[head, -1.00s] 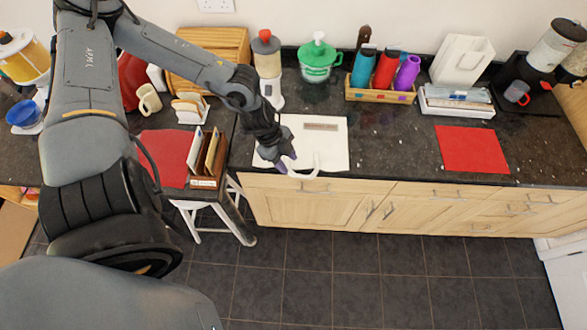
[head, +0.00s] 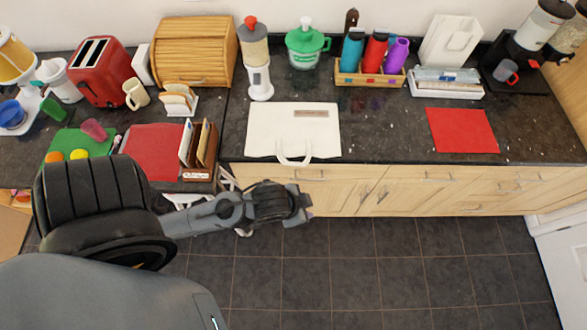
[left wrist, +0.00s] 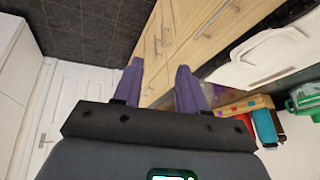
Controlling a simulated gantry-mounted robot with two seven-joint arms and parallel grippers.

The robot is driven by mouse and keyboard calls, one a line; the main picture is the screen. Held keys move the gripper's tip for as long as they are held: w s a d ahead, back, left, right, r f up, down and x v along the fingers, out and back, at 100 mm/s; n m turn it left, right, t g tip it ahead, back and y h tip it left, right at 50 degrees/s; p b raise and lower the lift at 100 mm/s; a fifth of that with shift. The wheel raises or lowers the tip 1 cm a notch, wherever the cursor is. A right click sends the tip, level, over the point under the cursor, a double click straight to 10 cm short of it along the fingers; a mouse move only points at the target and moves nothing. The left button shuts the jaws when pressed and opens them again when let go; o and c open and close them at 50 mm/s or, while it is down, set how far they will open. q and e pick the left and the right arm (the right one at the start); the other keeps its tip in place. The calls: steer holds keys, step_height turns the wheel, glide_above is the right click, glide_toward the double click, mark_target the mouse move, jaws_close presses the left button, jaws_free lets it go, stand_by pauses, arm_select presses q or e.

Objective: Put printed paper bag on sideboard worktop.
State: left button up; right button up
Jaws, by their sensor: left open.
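The printed paper bag (head: 290,143) is white with a small brown printed label and a looped handle. It lies flat on the dark granite sideboard worktop (head: 375,135), and its handle reaches the front edge. My left gripper (head: 303,203) is in front of the cupboards, apart from the bag and lower in the head view; its fingers are hard to make out there. In the left wrist view the two purple fingers of the left gripper (left wrist: 160,78) are spread with nothing between them, and the white bag (left wrist: 262,62) shows at the right. My right gripper is not in view.
A blender (head: 256,65), a green-lidded jar (head: 305,48) and a wooden bottle crate (head: 370,79) stand behind the bag. A red mat (head: 462,131) lies to the right and a letter rack (head: 199,150) to the left. Bare granite lies between bag and red mat.

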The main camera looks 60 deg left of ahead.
arm_select(q)
steer(key=shift+s+d+f+n+g, duration=0.25)
steer(key=shift+s+g, duration=0.2)
steer(key=shift+s, duration=0.4)
steer(key=shift+s+d+n+g, duration=0.1)
steer(key=shift+s+n+g, duration=0.3)
steer(key=shift+s, duration=0.45)
